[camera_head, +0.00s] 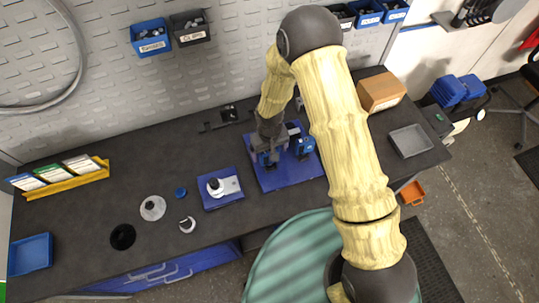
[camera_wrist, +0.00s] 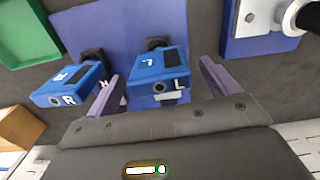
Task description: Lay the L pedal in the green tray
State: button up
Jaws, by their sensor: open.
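The L pedal (camera_wrist: 158,72) is a blue block with a white "L". In the wrist view it sits between the two purple fingers of my open gripper (camera_wrist: 160,78), with a gap showing on each side. In the head view my gripper (camera_head: 268,154) is over the blue board (camera_head: 290,182) and partly hides the pedal. The R pedal (camera_wrist: 70,84), a similar blue block marked "R", stands beside it, outside the left finger. The green tray (camera_wrist: 28,32) is partly visible at the upper left of the wrist view; my arm seems to hide it in the head view.
A second blue board (camera_head: 222,190) with a metal part lies left of the pedals. A cardboard box (camera_head: 382,92) and a grey tray (camera_head: 410,140) are on the right. Several small round parts lie left of centre. The bench's left middle has free room.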

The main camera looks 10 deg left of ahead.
jog(key=c, duration=1.2)
jog(key=shift+c, duration=0.2)
jog(key=shift+r, duration=0.15)
jog(key=shift+r+b, duration=0.45)
jog(key=shift+r, duration=0.25)
notch_tip(320, 180, up, 8)
jog(key=b, duration=0.2)
jog(key=shift+r+b, duration=0.2)
jog(key=shift+b, duration=0.1)
